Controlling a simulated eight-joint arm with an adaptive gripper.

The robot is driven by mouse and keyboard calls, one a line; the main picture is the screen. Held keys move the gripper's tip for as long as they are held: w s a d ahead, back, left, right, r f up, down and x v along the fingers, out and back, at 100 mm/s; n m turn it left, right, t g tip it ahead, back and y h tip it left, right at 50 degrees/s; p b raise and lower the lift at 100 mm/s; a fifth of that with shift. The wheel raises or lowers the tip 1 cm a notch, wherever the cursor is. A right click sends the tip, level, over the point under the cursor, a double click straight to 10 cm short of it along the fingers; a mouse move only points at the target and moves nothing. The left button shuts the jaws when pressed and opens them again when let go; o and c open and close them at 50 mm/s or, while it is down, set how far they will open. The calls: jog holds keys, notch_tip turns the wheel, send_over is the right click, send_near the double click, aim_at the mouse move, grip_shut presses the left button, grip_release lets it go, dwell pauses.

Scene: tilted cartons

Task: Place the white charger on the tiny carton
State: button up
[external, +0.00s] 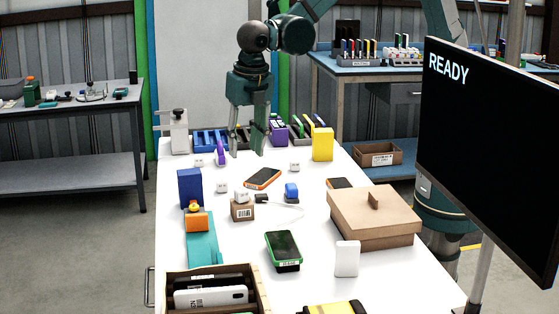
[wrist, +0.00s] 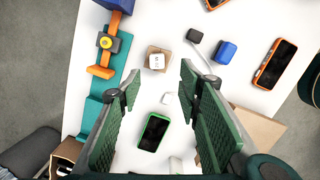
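The tiny carton (external: 242,212) is a small brown box with a barcode label, near the middle of the white table. A white charger (external: 241,196) rests on top of it. In the wrist view the carton (wrist: 150,52) shows beyond the fingers with the white charger (wrist: 157,61) on it. My gripper (external: 248,150) hangs above the table, fingers pointing down and apart. In the wrist view my gripper (wrist: 157,88) is open, with nothing held between the green finger pads.
Several other white chargers (external: 222,187) stand farther back. Near the carton are a blue block (external: 291,192), an orange phone (external: 262,178), a green phone (external: 283,248) and a teal stand (external: 201,243). A lidded cardboard box (external: 372,220) stands right; an open crate (external: 210,277) is in front.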

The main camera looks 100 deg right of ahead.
jog(key=s+d+r+m+t+y, duration=0.1)
jog(key=s+d+r+m+t, duration=0.2)
jog(key=s+d+r+m, duration=0.95)
jog(key=s+d+r+m+t, duration=0.1)
jog(key=s+d+m, duration=0.3)
jog(key=s, duration=0.7)
jog(key=s+d+r+m+t, duration=0.2)
jog(key=s+d+m, duration=0.2)
jog(key=s, duration=0.7)
jog(key=shift+s+d+m, duration=0.15)
jog(key=shift+s+m, duration=0.05)
jog(key=shift+m, duration=0.55)
